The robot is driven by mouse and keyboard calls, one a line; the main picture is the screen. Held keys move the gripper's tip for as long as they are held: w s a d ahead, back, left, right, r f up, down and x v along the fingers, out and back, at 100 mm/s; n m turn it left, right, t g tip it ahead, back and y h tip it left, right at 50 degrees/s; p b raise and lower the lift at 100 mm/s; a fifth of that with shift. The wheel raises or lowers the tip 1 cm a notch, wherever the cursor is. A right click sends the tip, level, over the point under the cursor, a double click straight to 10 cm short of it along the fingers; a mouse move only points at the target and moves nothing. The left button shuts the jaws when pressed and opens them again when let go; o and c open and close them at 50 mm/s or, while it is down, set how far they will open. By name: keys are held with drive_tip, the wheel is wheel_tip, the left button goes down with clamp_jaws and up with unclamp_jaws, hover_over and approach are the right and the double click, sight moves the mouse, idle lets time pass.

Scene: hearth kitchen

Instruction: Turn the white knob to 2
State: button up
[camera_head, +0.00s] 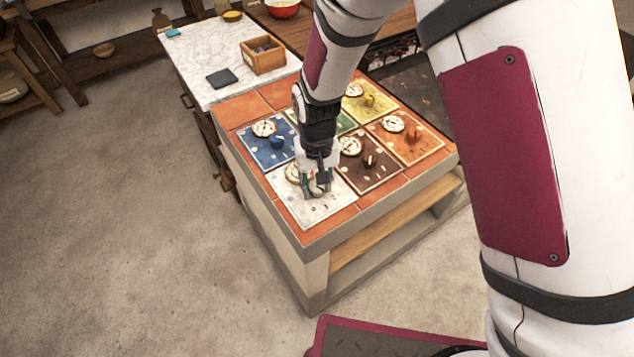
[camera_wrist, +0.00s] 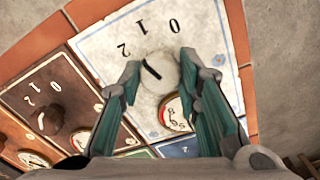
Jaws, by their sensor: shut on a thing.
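The white panel (camera_head: 300,213) lies at the near corner of the tiled counter. In the wrist view the white panel (camera_wrist: 98,45) carries the marks 0, 1 and 2, seen upside down. Its round white knob (camera_wrist: 160,77) sits between my fingertips. A dark pointer line on the knob slants up-left, roughly toward the 2. My gripper (camera_wrist: 160,65) is shut on the knob, one finger on each side. In the head view my gripper (camera_head: 318,188) comes down from above and mostly hides the knob.
A dial gauge (camera_wrist: 174,113) on the white panel is partly behind a finger. Brown (camera_head: 370,172), blue (camera_head: 264,149) and orange (camera_head: 407,139) panels with their own knobs lie close by. A marble-topped table (camera_head: 205,50) holds a wooden box (camera_head: 264,57). The floor at left is clear.

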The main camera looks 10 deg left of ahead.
drive_tip(key=n+b, duration=0.1)
drive_tip(key=n, duration=0.3)
drive_tip(key=shift+n, duration=0.4)
idle(0.4)
drive_tip(key=o, duration=1.1)
drive_tip(key=shift+o, duration=0.2)
wheel_tip(320, 180, up, 12)
